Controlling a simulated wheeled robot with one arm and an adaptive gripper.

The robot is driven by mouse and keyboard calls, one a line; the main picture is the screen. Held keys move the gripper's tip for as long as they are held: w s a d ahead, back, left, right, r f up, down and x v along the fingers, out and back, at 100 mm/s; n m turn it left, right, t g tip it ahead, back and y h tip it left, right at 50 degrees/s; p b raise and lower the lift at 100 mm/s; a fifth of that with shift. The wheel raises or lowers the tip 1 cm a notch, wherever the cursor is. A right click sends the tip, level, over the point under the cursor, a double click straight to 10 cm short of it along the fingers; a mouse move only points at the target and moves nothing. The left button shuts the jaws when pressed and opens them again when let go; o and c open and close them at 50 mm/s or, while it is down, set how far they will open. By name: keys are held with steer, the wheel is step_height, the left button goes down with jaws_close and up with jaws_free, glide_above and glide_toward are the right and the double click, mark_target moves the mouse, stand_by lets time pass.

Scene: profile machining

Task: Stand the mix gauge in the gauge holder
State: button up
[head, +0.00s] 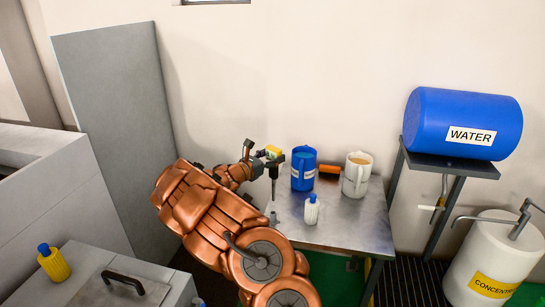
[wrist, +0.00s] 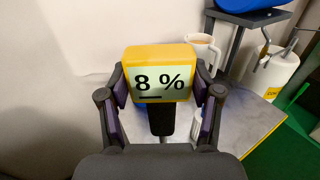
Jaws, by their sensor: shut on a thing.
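The mix gauge (wrist: 160,74) is a yellow-framed display reading "8 %" with a dark stem below it. In the wrist view my gripper (wrist: 161,92) is shut on it, one finger pad at each side. In the head view the yellow gauge (head: 273,152) is at my gripper (head: 264,160), above the left part of the metal table, its dark stem pointing down. A small grey upright piece (head: 272,216) stands on the table below the stem. I cannot tell for sure whether it is the gauge holder.
On the metal table (head: 350,228) stand a blue jug (head: 304,168), a white jug (head: 357,174) with tan liquid, a white bottle (head: 311,210) with a blue cap and an orange block (head: 329,170). A blue water drum (head: 463,123) and a white concentrate barrel (head: 493,260) are at right.

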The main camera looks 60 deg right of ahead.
mark_target(271, 169)
steer(key=shift+a+f, duration=0.1)
steer(key=shift+f+b, duration=0.15)
steer(key=shift+b, duration=0.15)
steer(key=shift+f+b, duration=1.65)
steer(key=shift+f, duration=0.65)
steer(key=shift+b, duration=0.45)
steer(key=shift+f+b, duration=1.65)
steer(key=shift+f, duration=1.05)
stand_by(0.3)
steer(key=shift+b, duration=0.35)
stand_by(1.5)
